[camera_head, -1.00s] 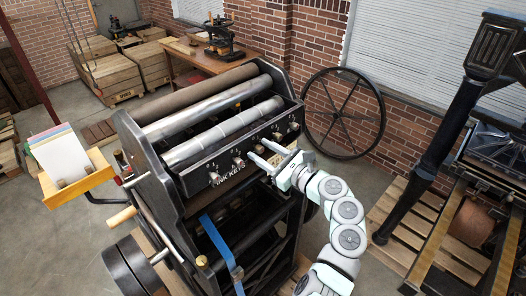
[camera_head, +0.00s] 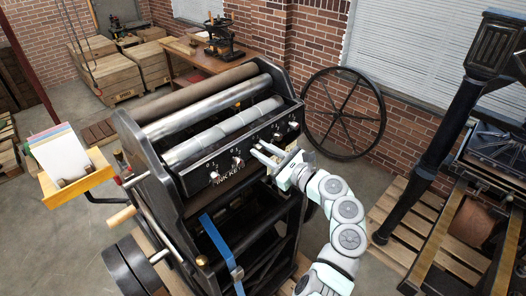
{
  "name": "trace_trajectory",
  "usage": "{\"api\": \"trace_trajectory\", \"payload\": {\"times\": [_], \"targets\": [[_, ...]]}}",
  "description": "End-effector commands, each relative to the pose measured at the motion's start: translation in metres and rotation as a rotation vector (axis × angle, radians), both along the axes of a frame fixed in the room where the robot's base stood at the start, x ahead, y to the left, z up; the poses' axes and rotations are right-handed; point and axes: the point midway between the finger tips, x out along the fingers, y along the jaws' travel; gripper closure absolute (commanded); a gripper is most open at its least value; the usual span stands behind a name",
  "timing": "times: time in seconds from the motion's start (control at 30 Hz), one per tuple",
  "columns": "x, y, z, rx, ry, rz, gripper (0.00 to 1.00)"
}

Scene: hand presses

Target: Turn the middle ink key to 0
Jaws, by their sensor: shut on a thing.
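The ink keys are a row of small knobs with pale markings along the dark front panel (camera_head: 226,174) of the press. One key (camera_head: 214,177) is at the panel's left end, another (camera_head: 237,162) is just left of my gripper, and others (camera_head: 277,136) are to its right. My gripper (camera_head: 257,149) reaches in from the right and is shut on the middle ink key. The fingers hide most of that key, so its pointer and setting cannot be read.
The press's rollers (camera_head: 213,103) lie above and behind the panel. A blue strap (camera_head: 221,252) hangs below it. A wooden handle (camera_head: 122,216) and a paper tray (camera_head: 78,188) are at left. A spoked wheel (camera_head: 339,113) stands at right.

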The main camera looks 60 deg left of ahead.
Motion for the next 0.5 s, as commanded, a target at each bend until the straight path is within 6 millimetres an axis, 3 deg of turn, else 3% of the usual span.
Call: {"api": "trace_trajectory", "payload": {"times": [0.5], "targets": [[0.0001, -0.0003, -0.0032, 0.088, -0.348, 0.0, 1.0]]}}
